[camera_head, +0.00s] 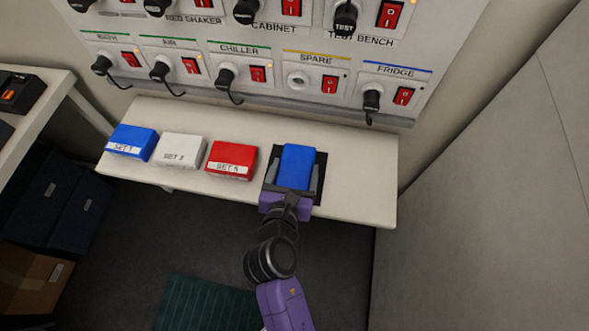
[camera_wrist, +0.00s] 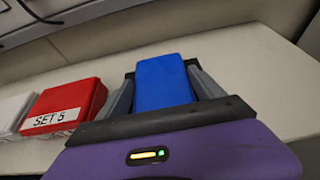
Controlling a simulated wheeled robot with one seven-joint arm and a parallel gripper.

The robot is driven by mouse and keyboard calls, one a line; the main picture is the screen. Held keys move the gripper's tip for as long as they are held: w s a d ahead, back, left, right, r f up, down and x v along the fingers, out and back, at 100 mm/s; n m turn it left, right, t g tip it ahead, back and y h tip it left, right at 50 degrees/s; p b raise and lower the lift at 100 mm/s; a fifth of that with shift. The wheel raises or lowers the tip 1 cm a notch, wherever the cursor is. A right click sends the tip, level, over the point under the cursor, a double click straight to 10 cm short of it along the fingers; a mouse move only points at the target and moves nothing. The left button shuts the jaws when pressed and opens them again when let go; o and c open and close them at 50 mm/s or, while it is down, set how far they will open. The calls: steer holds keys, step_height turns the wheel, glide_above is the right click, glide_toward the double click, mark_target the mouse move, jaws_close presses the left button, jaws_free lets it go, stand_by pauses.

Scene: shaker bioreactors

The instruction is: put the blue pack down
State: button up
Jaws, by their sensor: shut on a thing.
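A blue pack (camera_head: 297,167) is held between the two fingers of my gripper (camera_head: 295,178), at the right part of the white shelf. In the wrist view the blue pack (camera_wrist: 163,82) stands between the fingers of my gripper (camera_wrist: 164,88), one on each side. I cannot tell whether the pack touches the shelf. Another blue pack (camera_head: 132,142), labelled and lying flat, is at the shelf's left end.
The white shelf (camera_head: 360,180) has free room to the right of my gripper. A white pack (camera_head: 181,150) and a red pack (camera_head: 231,159) marked SET 5 lie to the left. A panel (camera_head: 270,55) of switches and plugs with hanging cables rises behind the shelf.

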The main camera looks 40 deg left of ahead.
steer(key=o, duration=1.7)
steer(key=v, duration=1.2)
steer(key=shift+r, duration=0.1)
steer(key=s+d+f+m+h, duration=0.1)
steer(key=d+m, duration=0.8)
steer(key=d, duration=0.2)
steer(key=s+d+f+m+h, duration=0.1)
steer(key=d+f+m, duration=0.1)
steer(key=d+m, duration=0.85)
steer(key=s+d+r+m+t+h, duration=0.1)
steer(key=s+d+r+m, duration=0.3)
steer(key=m, duration=0.7)
steer(key=s+d+r+m+t+h, duration=0.2)
steer(key=s+d+r+m+h, duration=0.2)
steer(key=d+r+m, duration=0.5)
steer(key=s+d+m, duration=0.1)
steer(key=d+m, duration=0.2)
steer(key=shift+s, duration=0.35)
